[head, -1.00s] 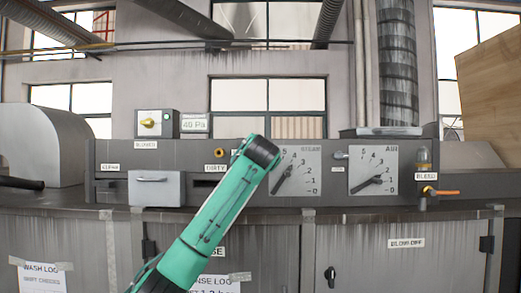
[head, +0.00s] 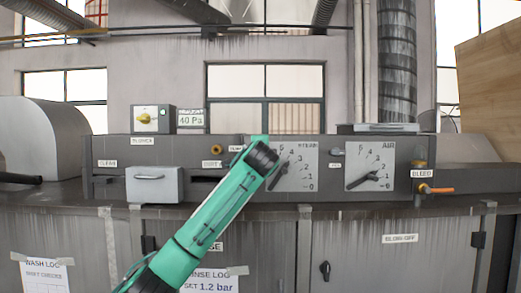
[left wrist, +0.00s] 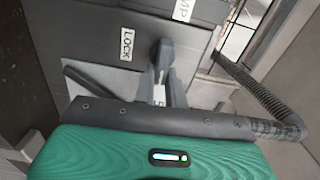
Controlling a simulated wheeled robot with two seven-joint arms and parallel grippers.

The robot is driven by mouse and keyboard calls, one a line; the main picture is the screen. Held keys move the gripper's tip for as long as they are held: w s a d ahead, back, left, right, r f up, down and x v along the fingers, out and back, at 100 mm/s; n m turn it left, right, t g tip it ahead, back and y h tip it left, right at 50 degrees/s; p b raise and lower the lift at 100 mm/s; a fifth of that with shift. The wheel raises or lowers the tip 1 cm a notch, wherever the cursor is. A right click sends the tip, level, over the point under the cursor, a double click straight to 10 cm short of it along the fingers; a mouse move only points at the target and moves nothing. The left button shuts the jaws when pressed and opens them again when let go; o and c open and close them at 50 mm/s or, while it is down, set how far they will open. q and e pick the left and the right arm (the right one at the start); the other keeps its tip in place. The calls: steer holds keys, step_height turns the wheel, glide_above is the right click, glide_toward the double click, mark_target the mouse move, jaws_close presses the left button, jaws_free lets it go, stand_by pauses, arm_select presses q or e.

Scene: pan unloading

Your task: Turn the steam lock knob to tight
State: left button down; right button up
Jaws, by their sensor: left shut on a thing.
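The steam dial (head: 302,153) is a pale square plate on the grey panel, its dark pointer aimed to the lower left. My left arm reaches up to the panel just left of it, and its dark wrist end hides the steam lock area in the head view. In the left wrist view my left gripper (left wrist: 164,55) is at the panel beside the white LOCK label (left wrist: 127,44), shut on what looks like the steam lock knob. The fingers hide most of the knob, so I cannot read its setting. My right gripper is not in view.
The air dial (head: 362,154) stands right of the steam dial, with an orange-handled bleed valve (head: 434,189) farther right. A grey box with a handle (head: 154,185) and a yellow blower knob (head: 147,118) are left of my arm. A ribbed hose (left wrist: 255,95) runs near the gripper in the wrist view.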

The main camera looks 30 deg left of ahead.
arm_select(q)
steer(key=shift+f+m, duration=0.2)
steer(key=shift+m, duration=0.2)
steer(key=c, duration=1.4)
jaws_free()
steer(key=shift+d, duration=0.1)
steer(key=shift+c, duration=0.2)
steer(key=shift+r, duration=0.1)
steer(key=b+v, duration=0.6)
steer(key=v, duration=0.7)
steer(key=shift+s+d, duration=0.2)
steer(key=shift+s, duration=0.15)
